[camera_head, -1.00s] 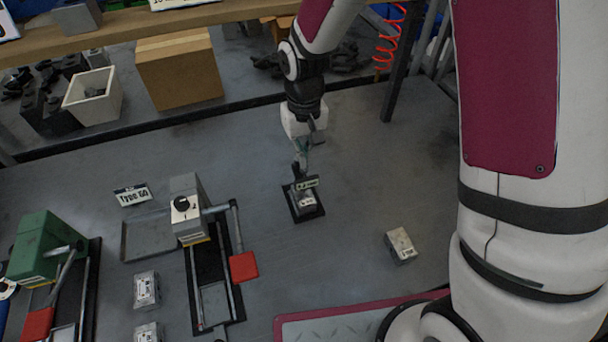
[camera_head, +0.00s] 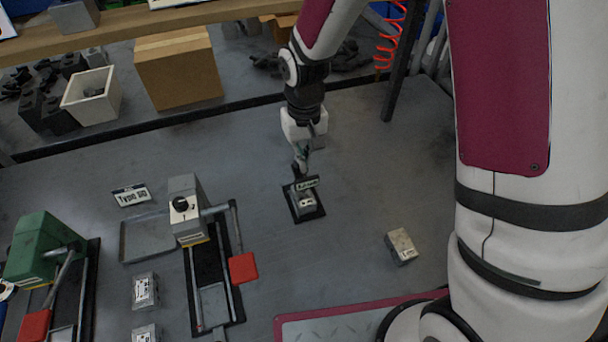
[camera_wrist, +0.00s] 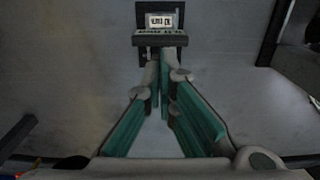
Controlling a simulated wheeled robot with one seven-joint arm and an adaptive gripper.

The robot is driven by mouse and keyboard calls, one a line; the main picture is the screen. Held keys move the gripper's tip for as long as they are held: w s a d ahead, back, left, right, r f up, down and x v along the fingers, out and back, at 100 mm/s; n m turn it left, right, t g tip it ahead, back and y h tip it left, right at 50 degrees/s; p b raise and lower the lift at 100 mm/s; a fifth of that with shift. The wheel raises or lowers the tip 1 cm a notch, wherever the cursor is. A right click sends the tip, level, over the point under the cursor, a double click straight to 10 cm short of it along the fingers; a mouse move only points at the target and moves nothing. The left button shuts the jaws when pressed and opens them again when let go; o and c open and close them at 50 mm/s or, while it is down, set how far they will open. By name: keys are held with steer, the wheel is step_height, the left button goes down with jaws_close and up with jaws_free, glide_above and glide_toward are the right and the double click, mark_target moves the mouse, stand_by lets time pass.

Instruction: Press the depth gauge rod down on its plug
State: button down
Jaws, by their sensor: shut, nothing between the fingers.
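A small grey block (camera_head: 306,202) with a white label sits on a black square base (camera_head: 313,213) at the middle of the bench. A small lettered plate (camera_head: 307,184) stands at its far side. In the wrist view the label (camera_wrist: 160,20) and a dark lettered bar (camera_wrist: 160,40) show just beyond my fingertips. My gripper (camera_head: 300,170) is shut and empty, pointing down at the far edge of the block. In the wrist view its green-padded fingers (camera_wrist: 163,56) meet close to the bar. I cannot make out the rod or plug, nor tell whether the fingertips touch anything.
A grey press fixture (camera_head: 187,208) with a red-handled lever (camera_head: 243,267) stands left, and a green one (camera_head: 40,247) farther left. A loose grey block (camera_head: 401,246) lies right. A "Type 60" sign (camera_head: 131,194) and a cardboard box (camera_head: 178,70) stand behind. Bare bench surrounds the black base.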

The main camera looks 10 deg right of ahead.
steer(key=shift+f+b, duration=0.3)
steer(key=shift+f, duration=0.55)
stand_by(0.3)
stand_by(0.8)
steer(key=shift+r+p, duration=0.75)
steer(key=shift+r, duration=0.95)
